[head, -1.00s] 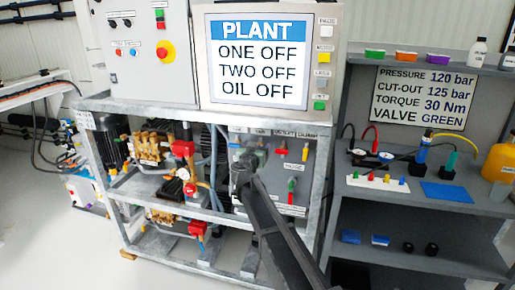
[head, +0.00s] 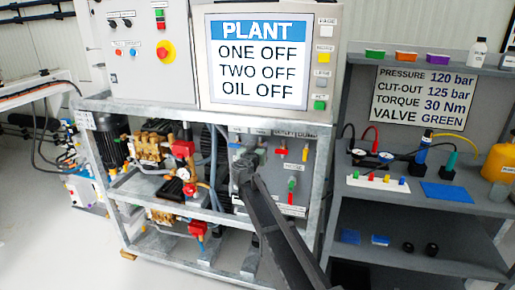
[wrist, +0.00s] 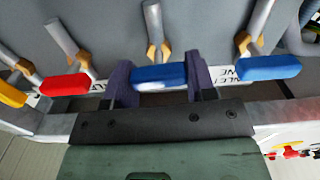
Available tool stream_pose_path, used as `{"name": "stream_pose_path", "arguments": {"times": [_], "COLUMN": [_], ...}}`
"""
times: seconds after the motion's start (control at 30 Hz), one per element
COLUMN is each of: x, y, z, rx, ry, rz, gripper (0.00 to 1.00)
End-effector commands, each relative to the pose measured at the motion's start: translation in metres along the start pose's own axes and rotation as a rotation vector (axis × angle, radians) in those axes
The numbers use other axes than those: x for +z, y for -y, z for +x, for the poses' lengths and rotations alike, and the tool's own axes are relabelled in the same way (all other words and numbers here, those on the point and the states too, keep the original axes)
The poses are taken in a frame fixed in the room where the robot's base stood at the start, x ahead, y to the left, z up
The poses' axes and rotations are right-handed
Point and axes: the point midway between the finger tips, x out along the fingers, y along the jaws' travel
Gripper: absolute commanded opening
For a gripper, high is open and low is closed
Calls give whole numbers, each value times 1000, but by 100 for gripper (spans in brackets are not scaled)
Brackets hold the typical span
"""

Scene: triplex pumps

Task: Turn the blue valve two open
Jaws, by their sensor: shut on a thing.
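In the wrist view, a blue valve handle (wrist: 158,76) sits between the two fingers of my gripper (wrist: 160,82), which is shut on it. The handle lies crosswise in the picture, at the end of a grey pipe with a brass fitting. A second blue handle (wrist: 268,67) is to the right, outside the fingers. I cannot read which number either blue handle carries. In the head view, my gripper (head: 246,162) is at the left part of the grey valve panel (head: 268,182) and hides the held handle.
In the wrist view, a red handle (wrist: 65,84) is close left of the fingers, with a yellow handle (wrist: 11,95) beyond it. The plant screen (head: 252,60) reads ONE OFF, TWO OFF, OIL OFF. A metal frame (head: 318,190) surrounds the panel; a shelf (head: 430,200) stands to the right.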

Motion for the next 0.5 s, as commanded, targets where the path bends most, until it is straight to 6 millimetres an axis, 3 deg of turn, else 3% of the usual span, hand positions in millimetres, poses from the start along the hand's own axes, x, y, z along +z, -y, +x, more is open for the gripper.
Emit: {"name": "stream_pose_path", "arguments": {"times": [0.5], "x": [1], "y": [2], "z": [0], "rx": [1], "ry": [0], "rz": [-398], "gripper": [27]}}
